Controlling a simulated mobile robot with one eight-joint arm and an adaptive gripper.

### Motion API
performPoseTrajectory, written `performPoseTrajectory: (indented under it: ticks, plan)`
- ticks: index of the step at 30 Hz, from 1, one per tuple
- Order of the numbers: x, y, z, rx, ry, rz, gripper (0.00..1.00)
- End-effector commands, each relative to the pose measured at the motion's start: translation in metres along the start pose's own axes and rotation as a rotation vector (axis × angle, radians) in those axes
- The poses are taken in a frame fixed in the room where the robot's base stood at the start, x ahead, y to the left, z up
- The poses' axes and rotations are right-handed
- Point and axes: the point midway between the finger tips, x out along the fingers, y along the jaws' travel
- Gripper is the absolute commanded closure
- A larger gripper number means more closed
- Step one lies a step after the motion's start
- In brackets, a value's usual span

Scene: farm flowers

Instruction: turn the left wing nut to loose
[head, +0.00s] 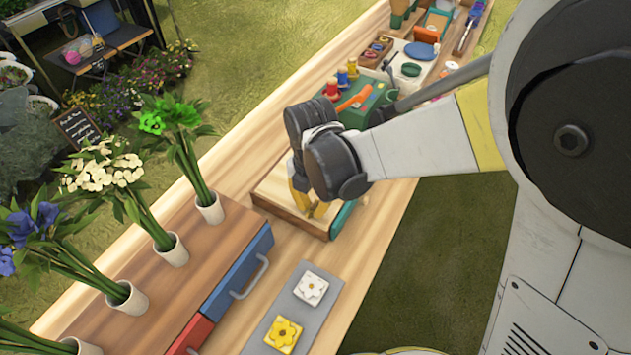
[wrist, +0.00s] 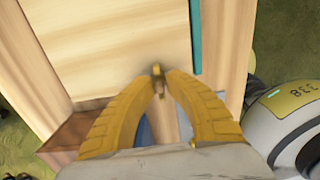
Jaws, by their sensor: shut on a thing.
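A pale wooden press (head: 278,190) with a teal edge lies on the long wooden table; its flat top also fills the upper part of the wrist view (wrist: 115,50). My gripper (head: 310,207) points down at the front end of the press. In the wrist view its yellow fingers (wrist: 158,78) close in on a small brass-coloured wing nut (wrist: 157,70) and are shut on it. The fingers hide most of the nut, so its turn angle cannot be told. No second wing nut can be made out.
A wooden cabinet with a blue drawer (head: 238,270) and flower vases (head: 209,208) stands to the left. A grey mat (head: 307,312) with two flower tiles lies in front. A green box (head: 362,108) with spools stands behind my gripper.

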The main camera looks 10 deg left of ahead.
Motion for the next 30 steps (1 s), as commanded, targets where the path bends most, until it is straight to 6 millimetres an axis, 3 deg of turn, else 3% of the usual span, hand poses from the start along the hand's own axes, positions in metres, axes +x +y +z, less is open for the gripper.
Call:
performPoseTrajectory:
  ticks: [4,5,6,7,8,20,30]
  plan:
    - [0.001,0.0,0.0,0.0,0.001,-0.001,1.0]
    - [0.001,0.0,0.0,0.0,0.001,-0.001,0.82]
    - [0.001,0.0,0.0,0.0,0.001,-0.001,0.69]
    - [0.0,0.0,0.0,0.0,0.001,-0.001,0.6]
    - [0.0,0.0,0.0,0.0,0.001,-0.001,0.58]
    - [-0.009,0.0,0.0,0.001,0.0,0.0,0.58]
    - [-0.08,0.0,0.0,0.001,0.0,0.0,0.58]
